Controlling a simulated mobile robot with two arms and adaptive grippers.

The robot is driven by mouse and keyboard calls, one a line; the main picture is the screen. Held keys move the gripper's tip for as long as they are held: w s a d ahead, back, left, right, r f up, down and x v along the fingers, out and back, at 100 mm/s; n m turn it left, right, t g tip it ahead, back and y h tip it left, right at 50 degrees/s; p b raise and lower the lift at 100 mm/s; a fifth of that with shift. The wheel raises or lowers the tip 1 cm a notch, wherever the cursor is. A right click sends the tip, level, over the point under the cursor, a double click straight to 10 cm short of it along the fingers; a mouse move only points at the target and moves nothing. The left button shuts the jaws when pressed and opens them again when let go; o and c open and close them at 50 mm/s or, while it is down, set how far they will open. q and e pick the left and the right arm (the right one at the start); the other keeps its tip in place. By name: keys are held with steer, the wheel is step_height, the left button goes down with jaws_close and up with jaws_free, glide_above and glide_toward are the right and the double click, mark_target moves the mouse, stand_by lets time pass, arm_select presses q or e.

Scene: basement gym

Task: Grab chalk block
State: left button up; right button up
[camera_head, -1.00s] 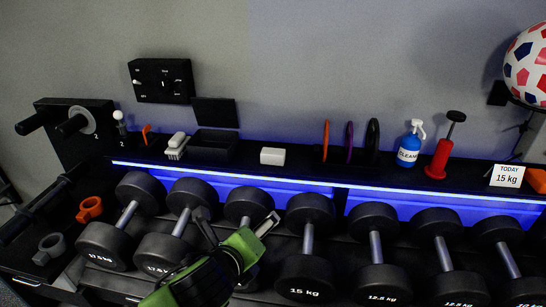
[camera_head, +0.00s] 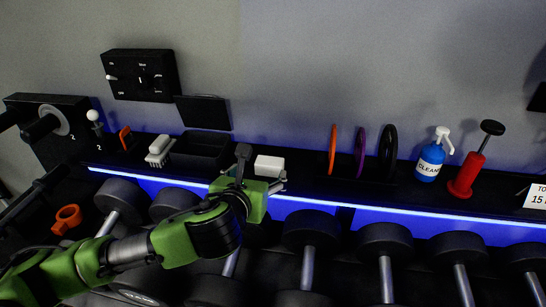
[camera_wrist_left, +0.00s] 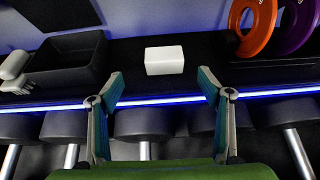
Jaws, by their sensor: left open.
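The chalk block (camera_head: 269,166) is a small white rectangular block on the dark shelf, just right of the black tray. It also shows in the left wrist view (camera_wrist_left: 164,60), upper middle, fully visible. My left gripper (camera_head: 262,170) is green and grey and reaches up to the shelf's front edge, close in front of the block. In the left wrist view the two fingers (camera_wrist_left: 164,86) are spread wide apart, with the block beyond them and between their lines. The fingers hold nothing. My right gripper is not in view.
A black tray (camera_head: 201,150) and a white brush (camera_head: 160,150) stand left of the block. Upright orange (camera_head: 333,150), purple and black discs stand to the right. A blue cleaner bottle (camera_head: 430,158) and red pump (camera_head: 467,176) are farther right. Dumbbells (camera_head: 310,232) line the rack below the lit edge.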

mark_target(270, 160)
arm_select(q)
steer(key=p+x, duration=0.1)
steer(key=x, duration=0.6)
steer(key=shift+w+d, duration=0.15)
steer(key=shift+w+f, duration=0.1)
steer(key=shift+w, duration=0.1)
steer(key=shift+w+d+p, duration=0.2)
steer(key=shift+w+p, duration=0.25)
steer(key=x, duration=0.1)
steer(key=p+x, duration=0.1)
steer(key=x, duration=0.1)
steer(key=shift+d, duration=0.25)
steer(key=shift+w+d+f, duration=0.1)
steer(key=shift+w+f, duration=0.2)
steer(key=shift+w, duration=0.3)
steer(key=c, duration=1.2)
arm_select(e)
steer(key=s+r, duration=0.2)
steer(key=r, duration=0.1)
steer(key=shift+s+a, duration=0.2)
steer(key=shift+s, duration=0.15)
